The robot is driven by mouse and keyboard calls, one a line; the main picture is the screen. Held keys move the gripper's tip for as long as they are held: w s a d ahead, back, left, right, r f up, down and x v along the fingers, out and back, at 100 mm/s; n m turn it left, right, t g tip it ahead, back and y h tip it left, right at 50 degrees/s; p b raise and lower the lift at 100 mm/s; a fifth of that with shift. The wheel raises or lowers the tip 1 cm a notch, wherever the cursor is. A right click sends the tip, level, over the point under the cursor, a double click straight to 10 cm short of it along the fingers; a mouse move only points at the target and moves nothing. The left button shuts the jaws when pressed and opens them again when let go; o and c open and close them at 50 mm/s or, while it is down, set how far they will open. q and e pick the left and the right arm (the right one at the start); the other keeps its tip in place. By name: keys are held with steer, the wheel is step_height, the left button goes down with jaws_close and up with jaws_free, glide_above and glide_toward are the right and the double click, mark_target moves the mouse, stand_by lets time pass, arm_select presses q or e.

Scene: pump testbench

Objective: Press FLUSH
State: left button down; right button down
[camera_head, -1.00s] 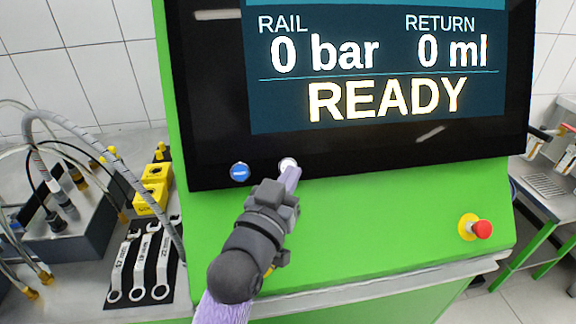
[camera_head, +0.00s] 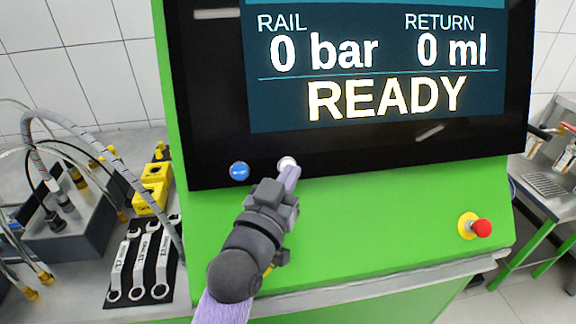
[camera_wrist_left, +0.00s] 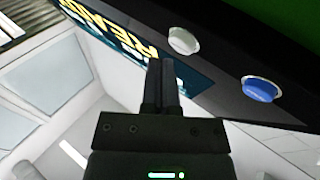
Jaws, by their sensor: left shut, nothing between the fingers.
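The green test bench has a black panel with two round buttons below its screen. The blue button (camera_head: 239,171) is on the left, and the white button (camera_head: 287,162) is to its right. No FLUSH label can be read on either. My left gripper (camera_head: 290,176) is shut and empty, its fingertips right at the white button in the head view. The left wrist view shows the white button (camera_wrist_left: 184,40) just beyond the shut fingertips (camera_wrist_left: 163,65), with the blue button (camera_wrist_left: 262,89) to the right. I cannot tell whether the tips touch the white button. My right gripper is not in view.
The screen (camera_head: 375,65) reads READY, 0 bar and 0 ml. A red emergency stop (camera_head: 480,228) sits at the right of the green front. Wrenches (camera_head: 140,262), yellow blocks (camera_head: 152,188) and hoses are on the left bench.

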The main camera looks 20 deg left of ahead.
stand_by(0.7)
arm_select(q)
steer(key=shift+w+a+f, duration=0.15)
steer(key=shift+w+a, duration=0.05)
steer(key=shift+w, duration=0.15)
steer(key=shift+w+a+f, duration=0.2)
steer(key=shift+w+f, duration=0.05)
steer(key=shift+w, duration=0.15)
stand_by(0.6)
steer(key=shift+r, duration=0.1)
steer(key=shift+s+d+r+p, duration=0.15)
steer(key=shift+s+d+p, duration=0.05)
steer(key=shift+s+p, duration=0.2)
steer(key=shift+s+d+r+p, duration=0.15)
steer(key=shift+s+p, duration=0.2)
steer(key=shift+p, duration=0.05)
